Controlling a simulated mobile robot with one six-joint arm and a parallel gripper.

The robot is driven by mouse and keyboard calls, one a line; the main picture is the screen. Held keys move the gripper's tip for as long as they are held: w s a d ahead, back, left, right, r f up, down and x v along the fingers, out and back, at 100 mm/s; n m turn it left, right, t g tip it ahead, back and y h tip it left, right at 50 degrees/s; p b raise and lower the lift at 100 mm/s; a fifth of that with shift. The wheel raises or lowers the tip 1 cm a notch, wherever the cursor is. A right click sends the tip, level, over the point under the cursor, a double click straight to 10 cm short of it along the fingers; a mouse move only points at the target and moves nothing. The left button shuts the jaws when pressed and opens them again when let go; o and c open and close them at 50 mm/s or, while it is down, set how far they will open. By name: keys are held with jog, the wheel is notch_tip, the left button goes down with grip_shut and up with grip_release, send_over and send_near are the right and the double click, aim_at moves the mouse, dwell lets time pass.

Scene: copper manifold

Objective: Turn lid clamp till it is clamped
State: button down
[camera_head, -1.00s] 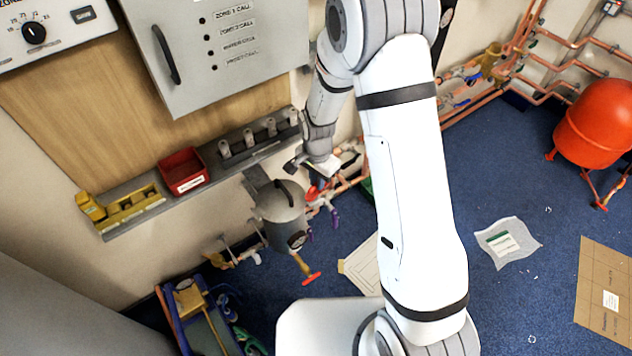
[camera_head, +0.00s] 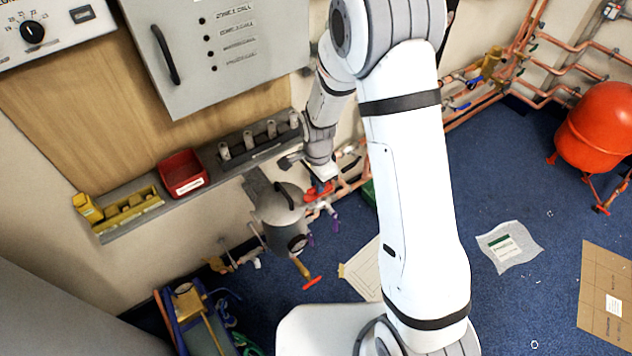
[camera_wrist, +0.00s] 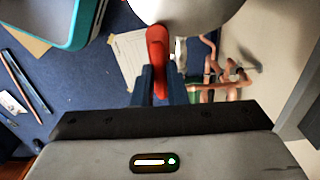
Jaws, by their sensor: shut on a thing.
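The grey metal pot (camera_head: 281,208) has a lid with a dark arched handle and stands below the wall shelf. The red lid clamp handle (camera_wrist: 157,52) shows at the pot's right side and is partly visible in the head view (camera_head: 316,194). My gripper (camera_wrist: 160,82) is shut on the red clamp handle, with a dark blue finger on each side of it. The pot's rounded grey edge (camera_wrist: 190,8) is just beyond the handle in the wrist view. The clamp's inner end is hidden, so I cannot tell how far it is turned.
A shelf (camera_head: 214,166) with a red bin (camera_head: 183,173) runs above the pot. A red-handled valve (camera_head: 311,283) sticks out below the pot. Copper pipes (camera_head: 488,103) run behind my arm.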

jog(key=c, duration=1.5)
grip_release()
jog(key=shift+d, duration=0.1)
jog(key=shift+o, duration=0.2)
jog(key=shift+r, duration=0.1)
notch_tip(320, 180, up, 7)
jog(key=shift+r, duration=0.3)
